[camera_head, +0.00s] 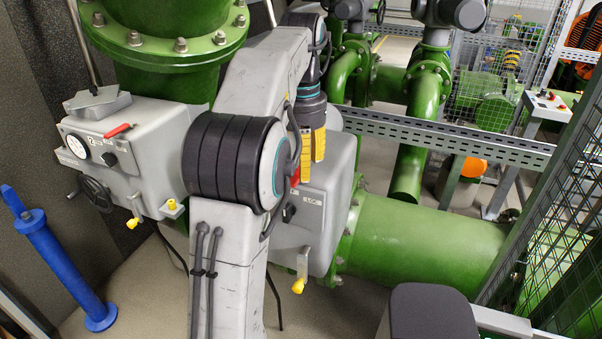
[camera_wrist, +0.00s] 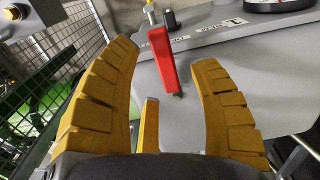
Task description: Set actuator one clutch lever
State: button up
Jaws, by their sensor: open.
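In the head view, my gripper (camera_head: 312,145) is at the right grey actuator box (camera_head: 325,205), partly behind my arm. Its yellow fingers are just above that box's red lever (camera_head: 295,177), which is mostly hidden. In the wrist view, my gripper (camera_wrist: 165,65) is open, and the red lever (camera_wrist: 161,55) shows in the gap between its fingers. Neither finger visibly touches it; I cannot tell how far off it is. A black knob (camera_wrist: 169,20) and a label strip (camera_wrist: 220,27) sit beyond. I cannot tell the box's number for sure.
A second grey actuator box (camera_head: 130,160) with its own red lever (camera_head: 117,131), dial and black handwheel (camera_head: 97,195) stands left. A yellow-knobbed crank (camera_head: 299,285) hangs below the right box. Green pipe (camera_head: 425,240), a perforated rail (camera_head: 450,143) and mesh fencing (camera_head: 545,235) are at the right.

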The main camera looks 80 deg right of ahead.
jog(key=shift+f, duration=1)
grip_shut()
